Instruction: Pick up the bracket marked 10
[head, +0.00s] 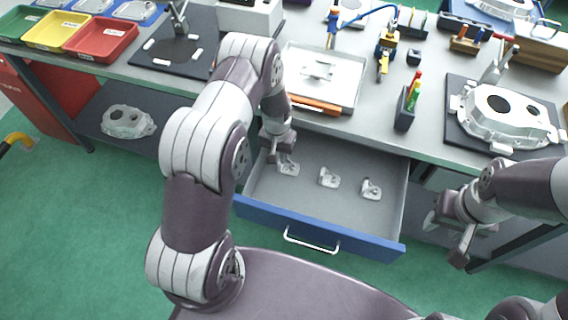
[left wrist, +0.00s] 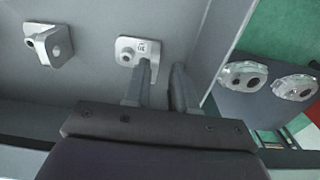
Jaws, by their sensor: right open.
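Three small grey metal brackets lie in a row in the open drawer: a left one (head: 288,168), a middle one (head: 328,177) and a right one (head: 371,188). My left gripper (head: 284,157) is down in the drawer at the left bracket. In the left wrist view, its fingers (left wrist: 163,68) are apart, with a clear gap between them. One finger overlaps the near edge of a bracket (left wrist: 127,46), which bears a small mark too small to read surely. A second bracket (left wrist: 48,44) lies to its left. My right gripper (head: 462,248) is open and empty, right of the drawer.
The drawer (head: 320,231) has a blue front and grey walls close around my left gripper. Above it, the bench holds a white tray (head: 345,78), a pen holder (head: 405,108) and a large casting (head: 505,115). Another casting (head: 128,121) lies on the lower shelf.

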